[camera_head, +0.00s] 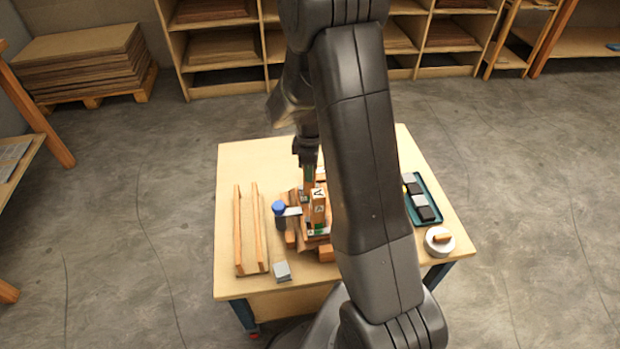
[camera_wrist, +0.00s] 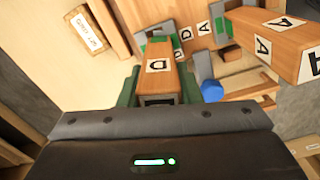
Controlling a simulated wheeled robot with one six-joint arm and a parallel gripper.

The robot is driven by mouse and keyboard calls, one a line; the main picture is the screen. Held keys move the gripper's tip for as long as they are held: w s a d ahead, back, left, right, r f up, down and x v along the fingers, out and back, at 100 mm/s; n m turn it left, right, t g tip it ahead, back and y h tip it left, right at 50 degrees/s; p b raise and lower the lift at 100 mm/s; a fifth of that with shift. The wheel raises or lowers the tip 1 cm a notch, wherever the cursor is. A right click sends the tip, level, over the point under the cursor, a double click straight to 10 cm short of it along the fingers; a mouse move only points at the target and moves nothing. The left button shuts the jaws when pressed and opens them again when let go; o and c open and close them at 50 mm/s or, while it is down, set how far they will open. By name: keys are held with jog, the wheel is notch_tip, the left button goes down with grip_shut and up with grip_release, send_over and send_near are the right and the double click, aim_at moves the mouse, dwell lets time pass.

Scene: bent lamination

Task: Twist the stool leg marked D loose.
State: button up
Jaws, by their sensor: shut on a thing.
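The wooden stool leg marked D (camera_wrist: 163,70) stands in the wrist view between the green fingers of my gripper (camera_wrist: 160,92). The gripper is shut on it. In the head view my gripper (camera_head: 308,168) is over the middle of the workbench, partly hidden by my arm. Another leg, marked A (camera_wrist: 275,38), stands to the right in the wrist view; a leg marked A (camera_head: 318,205) also shows in the head view. The joint at the foot of leg D is not clear.
The workbench (camera_head: 235,165) carries wooden rails (camera_head: 250,230) at left. A teal tray (camera_head: 422,200) and a round dish (camera_head: 439,242) are at right. Free bench lies behind the rails.

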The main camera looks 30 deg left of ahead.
jog(key=shift+n, duration=1.6)
jog(key=o, duration=1.7)
jog(key=shift+c, duration=0.2)
jog(key=shift+r+p, duration=2.55)
jog(key=shift+r, duration=1)
jog(key=shift+f, duration=0.15)
